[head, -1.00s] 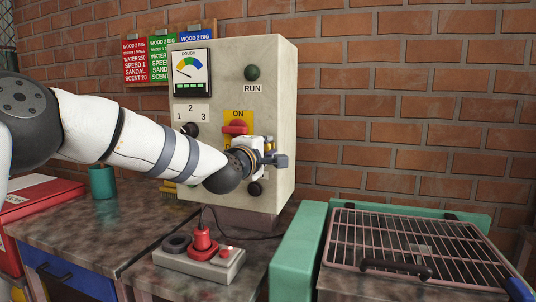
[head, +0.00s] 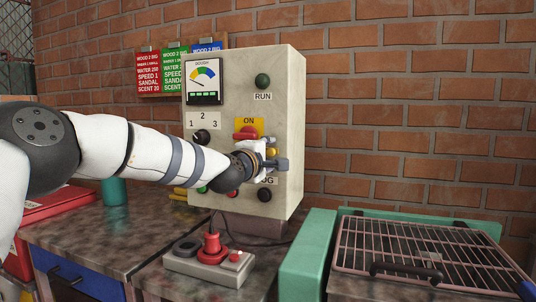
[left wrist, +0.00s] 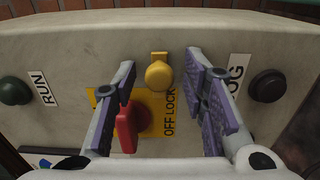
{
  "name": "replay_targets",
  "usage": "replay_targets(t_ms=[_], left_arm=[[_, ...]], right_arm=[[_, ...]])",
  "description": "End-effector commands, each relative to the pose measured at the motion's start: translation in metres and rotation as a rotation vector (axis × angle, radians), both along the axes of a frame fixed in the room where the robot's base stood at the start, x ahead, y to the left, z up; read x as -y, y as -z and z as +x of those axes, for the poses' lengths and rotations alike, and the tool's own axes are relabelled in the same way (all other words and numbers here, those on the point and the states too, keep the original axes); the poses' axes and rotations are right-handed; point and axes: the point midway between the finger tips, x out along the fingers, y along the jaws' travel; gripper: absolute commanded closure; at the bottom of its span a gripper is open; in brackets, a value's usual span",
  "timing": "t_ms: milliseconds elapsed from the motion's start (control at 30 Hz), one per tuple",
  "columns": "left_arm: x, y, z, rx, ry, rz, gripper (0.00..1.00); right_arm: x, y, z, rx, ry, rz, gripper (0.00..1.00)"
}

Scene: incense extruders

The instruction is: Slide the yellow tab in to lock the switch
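The control box (head: 285,110) carries a red switch (head: 247,132) on a yellow plate marked ON. The switch also shows in the left wrist view (left wrist: 127,128), beside the words OFF and LOCK. The yellow tab (left wrist: 158,74) is a round knob on a small yellow strip, apart from the red switch. It shows partly in the head view (head: 271,152), just behind my gripper. My left gripper (head: 277,163) is in front of the box, open, with its purple-padded fingers either side of the tab and no clear contact. My right gripper is not in view.
A green RUN button (head: 262,81), a dial (head: 201,136) and a black knob (head: 265,195) are on the same panel. A wire rack (head: 400,245) is at the right.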

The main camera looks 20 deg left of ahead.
Motion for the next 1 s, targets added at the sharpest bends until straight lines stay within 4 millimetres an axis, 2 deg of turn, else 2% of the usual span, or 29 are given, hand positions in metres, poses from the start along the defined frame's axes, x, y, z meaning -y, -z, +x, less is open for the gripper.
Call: replay_targets(t_ms=[167,400,600,733,1000], left_arm=[[-0.001,-0.001,-0.017,0.0,0.0,-0.001,0.61],[-0.004,-0.001,-0.078,0.0,0.0,-0.003,0.61],[-0.005,-0.001,-0.113,0.001,-0.002,-0.002,0.61],[-0.005,0.0,-0.12,-0.001,-0.001,-0.001,0.61],[-0.005,0.0,-0.12,-0.001,-0.001,0.0,0.61]], right_arm=[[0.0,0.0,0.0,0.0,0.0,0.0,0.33],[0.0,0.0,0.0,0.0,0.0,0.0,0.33],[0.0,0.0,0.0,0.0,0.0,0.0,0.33],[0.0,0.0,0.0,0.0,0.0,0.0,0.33],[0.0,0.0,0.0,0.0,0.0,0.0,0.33]])
